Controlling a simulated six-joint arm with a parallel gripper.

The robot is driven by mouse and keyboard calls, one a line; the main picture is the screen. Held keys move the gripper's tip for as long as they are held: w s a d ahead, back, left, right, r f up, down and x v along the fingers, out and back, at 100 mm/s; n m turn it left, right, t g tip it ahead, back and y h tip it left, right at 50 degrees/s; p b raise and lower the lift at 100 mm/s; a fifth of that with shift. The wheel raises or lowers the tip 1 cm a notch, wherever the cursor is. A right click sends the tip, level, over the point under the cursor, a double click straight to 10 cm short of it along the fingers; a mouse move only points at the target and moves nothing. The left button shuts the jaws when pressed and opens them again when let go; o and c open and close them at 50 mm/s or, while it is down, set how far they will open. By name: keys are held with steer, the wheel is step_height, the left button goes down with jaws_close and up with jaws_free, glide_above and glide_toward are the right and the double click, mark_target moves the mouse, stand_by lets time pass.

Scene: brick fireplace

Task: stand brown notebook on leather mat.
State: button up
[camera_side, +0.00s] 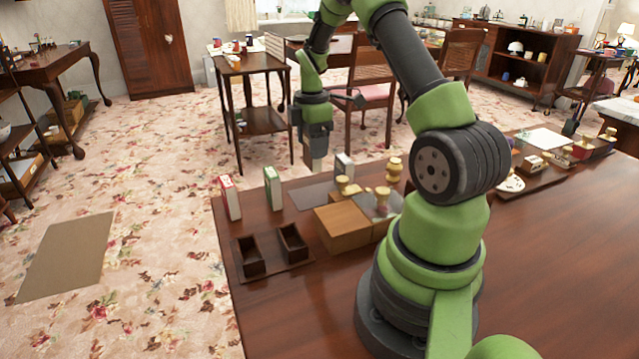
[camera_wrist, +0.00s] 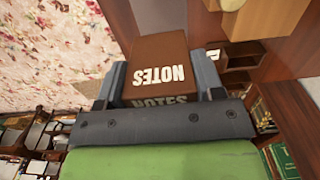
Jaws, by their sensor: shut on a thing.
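The brown notebook (camera_wrist: 160,60), lettered NOTES in white, is between the two fingers of my gripper (camera_wrist: 160,80) in the wrist view. The gripper is shut on it. In the side view my gripper (camera_side: 318,160) points down near the table's far edge, and the notebook is hard to make out there. A flat dark sheet (camera_side: 310,197) on the table, below the gripper in the picture, looks like the leather mat, but I cannot be sure. I cannot tell the gap between notebook and table.
A red-and-white box (camera_side: 230,198) and a green-and-white one (camera_side: 273,188) stand upright at the left. A grey-white upright item (camera_side: 344,166) is right of the sheet. A wooden box (camera_side: 342,232) and a brown tray (camera_side: 290,267) with two dark open boxes lie nearer. Yellowish knobbed pieces (camera_side: 383,198) stand close by.

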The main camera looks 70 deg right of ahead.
step_height(320, 180, down, 8)
steer(key=shift+r, duration=0.1)
stand_by(0.4)
steer(key=o, duration=0.9)
steer(key=shift+o, duration=0.2)
